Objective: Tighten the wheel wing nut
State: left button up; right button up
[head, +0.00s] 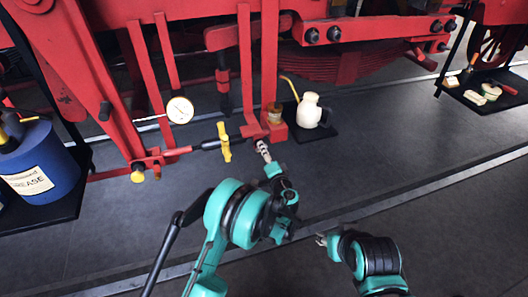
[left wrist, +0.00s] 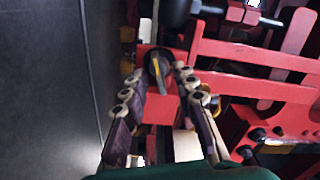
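A yellow wing nut (head: 224,142) sits on a dark horizontal rod low on the red frame, in the middle of the head view. My left gripper (head: 263,150) is just right of it and below, in front of a red bracket, apart from the nut. In the left wrist view the left gripper's fingers (left wrist: 163,105) are spread, with red metal and a dark round part with a yellow strip (left wrist: 157,70) beyond them. I cannot tell whether that strip is the wing nut. My right gripper (head: 322,240) is low over the floor, away from the nut; its fingers are too small to judge.
A white gauge (head: 180,110) and a yellow knob (head: 138,175) are left of the nut. A blue grease drum (head: 38,165) stands at far left. A cream bottle (head: 309,110) stands on a dark mat behind my left gripper.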

pick_arm(q)
grip_shut()
jog(key=shift+m, duration=0.3)
jog(key=m, duration=2.1)
jog(key=shift+a+f, duration=0.2)
jog(key=shift+a, duration=0.05)
jog(key=shift+m, duration=0.3)
grip_release()
